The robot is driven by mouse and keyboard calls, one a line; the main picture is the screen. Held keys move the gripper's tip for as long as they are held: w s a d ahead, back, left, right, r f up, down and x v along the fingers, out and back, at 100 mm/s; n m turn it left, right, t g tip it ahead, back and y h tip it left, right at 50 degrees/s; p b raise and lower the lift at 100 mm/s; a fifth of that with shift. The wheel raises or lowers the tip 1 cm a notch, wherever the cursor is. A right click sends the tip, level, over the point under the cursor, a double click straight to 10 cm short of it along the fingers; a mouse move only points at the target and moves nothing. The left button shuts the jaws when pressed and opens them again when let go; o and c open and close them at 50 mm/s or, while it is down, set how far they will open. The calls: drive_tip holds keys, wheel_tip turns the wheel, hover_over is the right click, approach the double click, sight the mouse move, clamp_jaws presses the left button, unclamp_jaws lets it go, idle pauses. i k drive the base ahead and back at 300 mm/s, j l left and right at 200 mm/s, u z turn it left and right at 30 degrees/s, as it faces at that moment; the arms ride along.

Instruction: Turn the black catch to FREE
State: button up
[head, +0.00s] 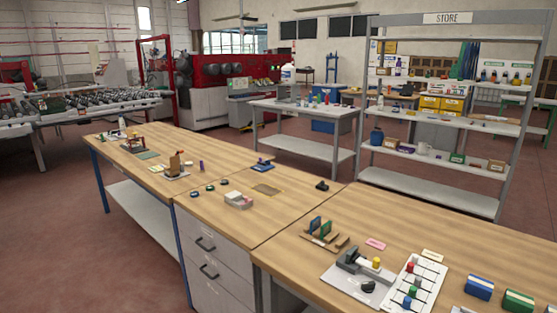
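A light grey plate (333,277) lies on the wooden workbench at the lower right. It bears a dark grey block (352,258), a yellow knob (376,263) and a small black piece (368,287) near its front edge. The black piece may be the catch, but it is too small to tell which way it points. No FREE marking can be read. Another small black object (322,186) lies farther back on the bench. My gripper is not in view.
Beside the plate is a white board (424,271) with coloured pegs. Blue (479,287) and green (518,301) blocks lie to its right. A wooden rack (318,240) stands behind the plate. The bench's front middle is mostly clear. A STORE shelf (447,17) stands behind.

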sight(367, 287)
drive_tip(key=i+j+z, duration=0.2)
drive_tip(key=i+z, duration=0.2)
drive_tip(key=i+j+z, duration=0.4)
drive_tip(key=l, duration=0.1)
